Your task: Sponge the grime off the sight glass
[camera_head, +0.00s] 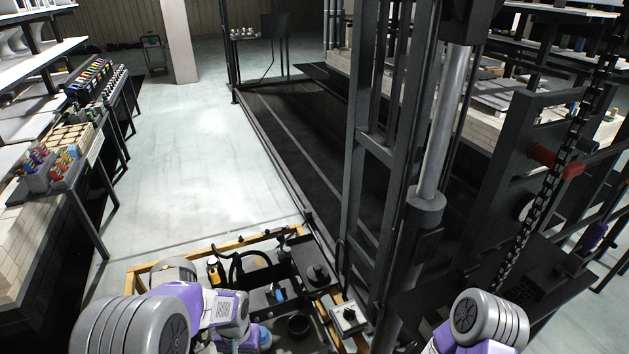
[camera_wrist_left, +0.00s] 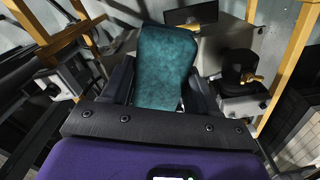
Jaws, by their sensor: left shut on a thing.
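In the left wrist view a teal sponge (camera_wrist_left: 166,58) stands out between the two dark fingers of my left gripper (camera_wrist_left: 160,92), which is shut on it. The sponge's face is mottled with darker patches. In the head view my left arm reaches in from the lower left over a yellow-framed machine, and its purple-grey links hide most of the gripper. I cannot pick out the sight glass or its grime for certain in either view. My right arm shows at the bottom right of the head view; its gripper is out of frame.
The yellow frame (camera_head: 150,267) holds dark tanks, a black hose and a grey control box (camera_head: 348,317). A tall dark mast with a steel cylinder (camera_head: 440,125) rises on the right. Shelves and a bench line the left. Pale floor (camera_head: 190,160) lies clear beyond.

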